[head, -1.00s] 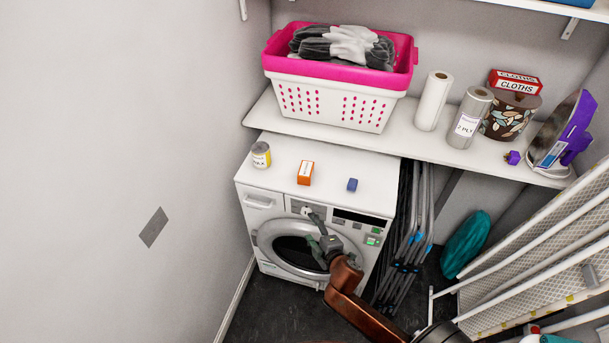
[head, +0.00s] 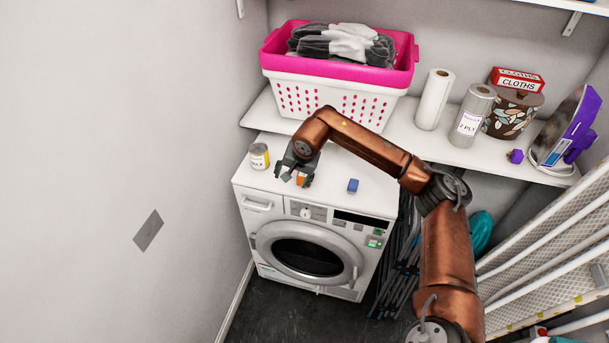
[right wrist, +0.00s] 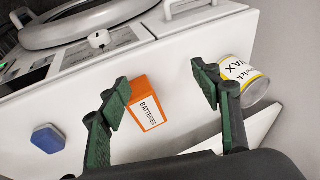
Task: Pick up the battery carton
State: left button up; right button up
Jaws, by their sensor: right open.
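The orange battery carton (right wrist: 148,102) stands on top of the white dryer (head: 262,178), its "BATTERIES" label showing in the right wrist view. In the head view the carton (head: 301,181) is partly hidden by my right gripper (head: 294,180). My right gripper is open above the dryer top. In the right wrist view its fingers (right wrist: 165,95) are spread, with the carton showing between them, nearer the left finger. I cannot tell whether the fingers are down beside it; it is not gripped. My left gripper is not in view.
A wax tin (head: 259,156) stands left of the carton, close beyond one finger in the wrist view. A small blue block (head: 353,186) lies to the right. A shelf (head: 415,142) with a pink-rimmed laundry basket (head: 335,85) is behind, overhanging the dryer's back.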

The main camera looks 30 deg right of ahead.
jog(key=d, duration=0.1)
jog(key=d+r+h, duration=0.1)
jog(key=d, duration=0.1)
jog(key=d+r+h, duration=0.1)
jog(key=d, duration=0.1)
jog(key=shift+s+d+r, duration=0.1)
jog(key=shift+d+r, duration=0.1)
jog(key=shift+d, duration=0.05)
jog(key=shift+d+b+x, duration=0.25)
jog(key=shift+b+x, duration=0.1)
jog(key=shift+x, duration=0.8)
jog(key=x, duration=0.2)
jog(key=b+x, duration=0.1)
jog(key=x, duration=0.2)
jog(key=shift+w+d, duration=0.25)
jog(key=shift+w, duration=0.05)
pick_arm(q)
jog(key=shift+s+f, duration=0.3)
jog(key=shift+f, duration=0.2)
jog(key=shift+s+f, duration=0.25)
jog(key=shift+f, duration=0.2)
pick_arm(e)
jog(key=shift+r, duration=0.1)
jog(key=shift+c, duration=0.5)
jog(key=c, duration=1.4)
